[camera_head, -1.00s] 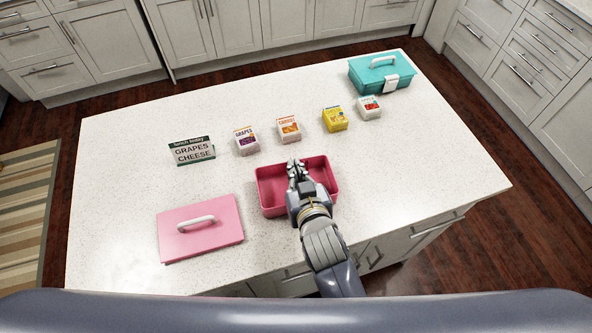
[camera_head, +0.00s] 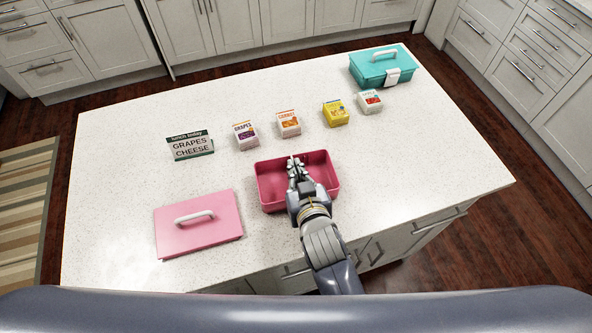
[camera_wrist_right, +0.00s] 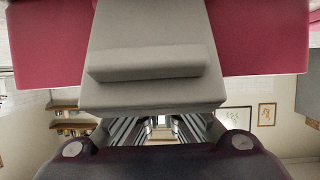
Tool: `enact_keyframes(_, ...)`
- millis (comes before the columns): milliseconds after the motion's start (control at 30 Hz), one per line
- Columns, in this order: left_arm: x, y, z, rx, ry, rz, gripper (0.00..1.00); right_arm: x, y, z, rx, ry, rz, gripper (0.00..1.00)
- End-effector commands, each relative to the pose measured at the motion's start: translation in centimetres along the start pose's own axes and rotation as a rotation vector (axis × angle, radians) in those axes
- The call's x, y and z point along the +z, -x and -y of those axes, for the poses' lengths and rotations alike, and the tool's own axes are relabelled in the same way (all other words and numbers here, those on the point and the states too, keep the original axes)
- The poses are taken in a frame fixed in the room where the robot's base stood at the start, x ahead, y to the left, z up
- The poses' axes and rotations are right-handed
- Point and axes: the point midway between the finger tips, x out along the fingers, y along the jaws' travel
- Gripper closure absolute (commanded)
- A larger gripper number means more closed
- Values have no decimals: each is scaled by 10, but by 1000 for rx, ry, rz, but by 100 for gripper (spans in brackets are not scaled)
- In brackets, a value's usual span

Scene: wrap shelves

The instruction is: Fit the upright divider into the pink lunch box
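The open pink lunch box (camera_head: 335,197) stands near the counter's front edge. Its pink lid (camera_head: 215,232) with a white handle lies apart to its left. My right gripper (camera_head: 296,166) points into the box from the front, over its middle. In the right wrist view a pale grey slab with a raised bar, which looks like the divider (camera_wrist_right: 150,32), covers the fingertips, with pink (camera_wrist_right: 258,40) on both sides. I cannot tell whether the fingers clasp it or whether it touches the box floor. In the head view I cannot make it out. My left gripper is out of view.
Behind the box stand small food packs: grapes (camera_head: 247,137), carrot (camera_head: 288,124), a yellow one (camera_head: 336,114) and one with red (camera_head: 369,102). A sign (camera_head: 190,147) reads grapes, cheese. A teal box (camera_head: 378,72) is at the back right. The counter's right side is clear.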

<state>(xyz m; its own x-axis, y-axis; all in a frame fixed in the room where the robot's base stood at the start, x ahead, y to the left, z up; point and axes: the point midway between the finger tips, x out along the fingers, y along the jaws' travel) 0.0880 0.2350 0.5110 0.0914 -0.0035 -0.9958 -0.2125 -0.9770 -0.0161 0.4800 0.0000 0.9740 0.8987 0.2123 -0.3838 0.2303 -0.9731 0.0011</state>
Motion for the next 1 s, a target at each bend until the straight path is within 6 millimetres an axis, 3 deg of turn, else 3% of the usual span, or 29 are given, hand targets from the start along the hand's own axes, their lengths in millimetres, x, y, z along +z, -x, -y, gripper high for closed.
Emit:
enact_keyframes(367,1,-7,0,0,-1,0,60,10,-4,0,0,0,0,100)
enact_keyframes(500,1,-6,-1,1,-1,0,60,10,-4,0,0,0,2,72)
enact_keyframes(1000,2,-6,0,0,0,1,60,13,0,0,1,1,10,72)
